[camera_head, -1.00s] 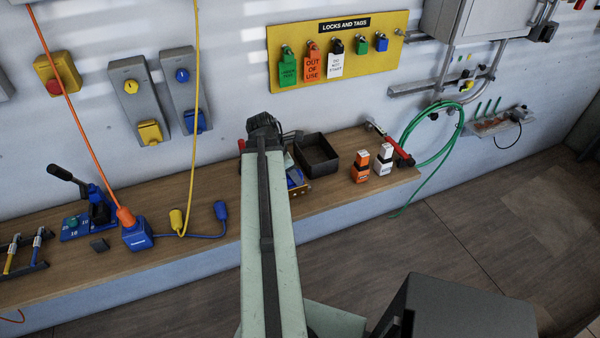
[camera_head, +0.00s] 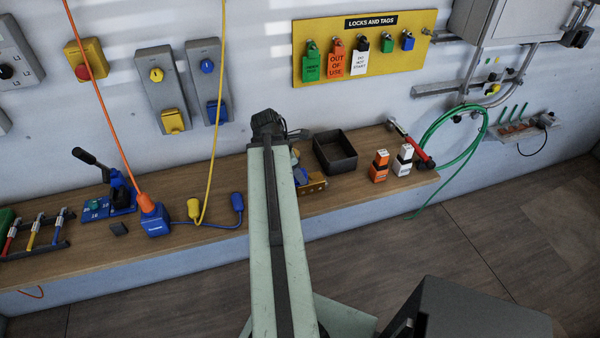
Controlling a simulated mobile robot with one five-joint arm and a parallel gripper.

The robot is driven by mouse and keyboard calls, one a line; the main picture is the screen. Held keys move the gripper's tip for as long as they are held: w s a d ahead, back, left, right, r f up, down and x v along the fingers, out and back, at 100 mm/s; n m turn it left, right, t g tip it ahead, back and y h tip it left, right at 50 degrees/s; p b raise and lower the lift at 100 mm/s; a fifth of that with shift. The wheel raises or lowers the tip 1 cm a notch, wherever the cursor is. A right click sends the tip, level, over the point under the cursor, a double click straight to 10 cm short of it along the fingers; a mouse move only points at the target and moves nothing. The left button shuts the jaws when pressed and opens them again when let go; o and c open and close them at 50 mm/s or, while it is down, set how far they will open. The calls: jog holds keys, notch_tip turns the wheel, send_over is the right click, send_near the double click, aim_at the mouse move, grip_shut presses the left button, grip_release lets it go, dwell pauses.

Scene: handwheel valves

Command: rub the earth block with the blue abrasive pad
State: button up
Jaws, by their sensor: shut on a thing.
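My arm reaches over the workbench, and its dark end (camera_head: 267,125) is at the bench's back edge. My own arm link hides most of my gripper and its fingertips. A small blue piece, which looks like the blue abrasive pad (camera_head: 301,175), shows just right of the link. It is at a brass-coloured block with dark holes, which looks like the earth block (camera_head: 313,186), on the bench. The link partly covers both. I cannot tell whether pad and block touch.
A black open tray (camera_head: 335,166) stands just right of the block. Orange and white small boxes (camera_head: 379,166) and a red-handled tool are further right. A blue plug box (camera_head: 155,222) and a yellow hanging connector (camera_head: 194,208) are on the left. The bench (camera_head: 210,180) ends at right.

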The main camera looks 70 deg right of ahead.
jog(key=shift+r+p, duration=2.85)
jog(key=shift+r, duration=0.15)
notch_tip(320, 180, up, 3)
jog(key=p, duration=0.3)
jog(key=shift+r, duration=0.15)
